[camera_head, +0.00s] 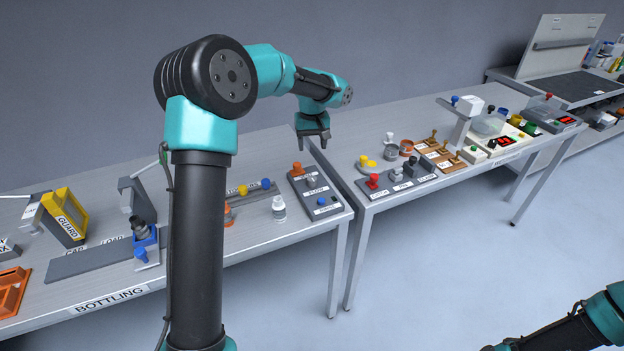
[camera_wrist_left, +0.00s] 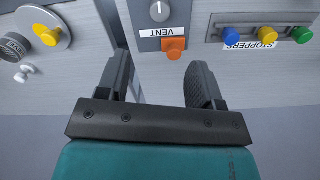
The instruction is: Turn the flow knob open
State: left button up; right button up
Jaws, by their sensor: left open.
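A dark control panel (camera_head: 300,199) lies at the right end of the left table, with a FLOW label on it. A small grey knob (camera_head: 309,183) sits above that label. In the wrist view a round grey dial (camera_wrist_left: 160,11) with a white pointer mark shows at the top, which looks like the same knob. My right gripper is out of view.
A blue knob (camera_head: 321,201) is at the panel's near end. A white bottle (camera_head: 279,208) and the stoppers rail (camera_wrist_left: 256,22) stand beside the panel. A gap separates it from the right table, where a yellow-topped plate (camera_head: 369,162) and red button (camera_head: 373,181) sit.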

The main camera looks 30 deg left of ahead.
aim_at(312, 178)
pick_arm(q)
notch_tip(312, 178, down, 14)
jog(key=shift+f, duration=0.2)
dwell(0.4)
jog(key=c, duration=0.9)
